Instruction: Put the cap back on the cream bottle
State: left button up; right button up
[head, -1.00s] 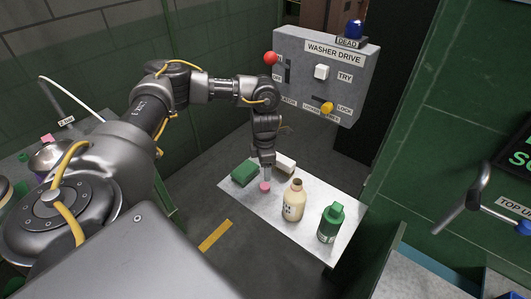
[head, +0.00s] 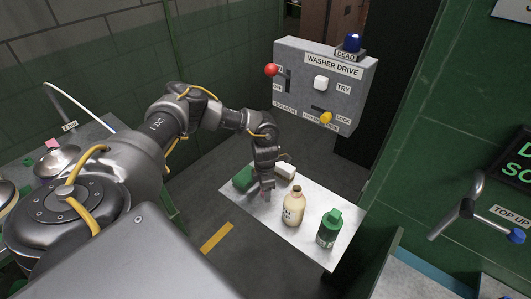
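The cream bottle (head: 293,209) stands upright on the white table (head: 318,256), with a dark brown neck and no cap on it. My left gripper (head: 266,193) points down at the table just left of the bottle. A small bit of the pink cap (head: 265,194) shows at its fingertips; most of it is hidden by the gripper. I cannot tell whether the fingers are closed on the cap. My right gripper is not in view.
A green bottle (head: 329,229) stands right of the cream bottle. A green sponge-like block (head: 242,178) and a white block (head: 285,171) lie behind the gripper. The washer drive panel (head: 326,85) is behind the table. The table's front is clear.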

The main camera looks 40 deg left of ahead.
pick_arm(q)
jog(key=shift+f, duration=0.55)
jog(key=c, duration=1.1)
jog(key=shift+o, duration=0.2)
jog(key=shift+r, duration=0.1)
jog(key=shift+r, duration=0.45)
jog(key=s+d+r+b, duration=0.3)
jog(key=s+d+r, duration=0.5)
jog(key=s+r, duration=0.3)
jog(key=shift+d+r, duration=0.3)
jog(key=shift+r, duration=0.2)
